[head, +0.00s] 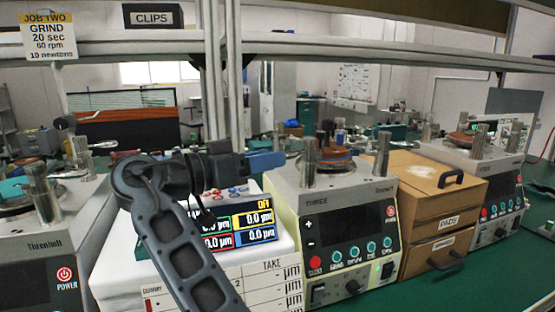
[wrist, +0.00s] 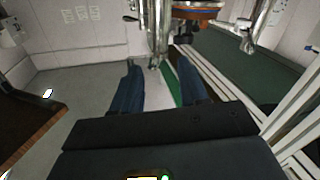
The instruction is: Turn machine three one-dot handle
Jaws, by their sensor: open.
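Machine three (head: 330,195) is a pale box labelled THREE, with a dark display, a row of teal buttons and two chrome posts on top. A round orange-brown plate (head: 338,165) sits between the posts. No one-dot mark can be made out on any handle. My gripper (head: 275,160) is at the upper left of machine three, near its left post, with blue fingers. In the wrist view my gripper (wrist: 160,85) is open, with nothing between its fingers. A chrome post (wrist: 158,28) with a small side lever stands beyond the fingertips. Whether they touch is unclear.
A white unit with a colored 0.0 µm display (head: 250,222) stands left of machine three, partly behind my arm. A wooden drawer box (head: 415,195) stands close on its right. Another machine (head: 480,185) is further right. A shelf rail crosses above.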

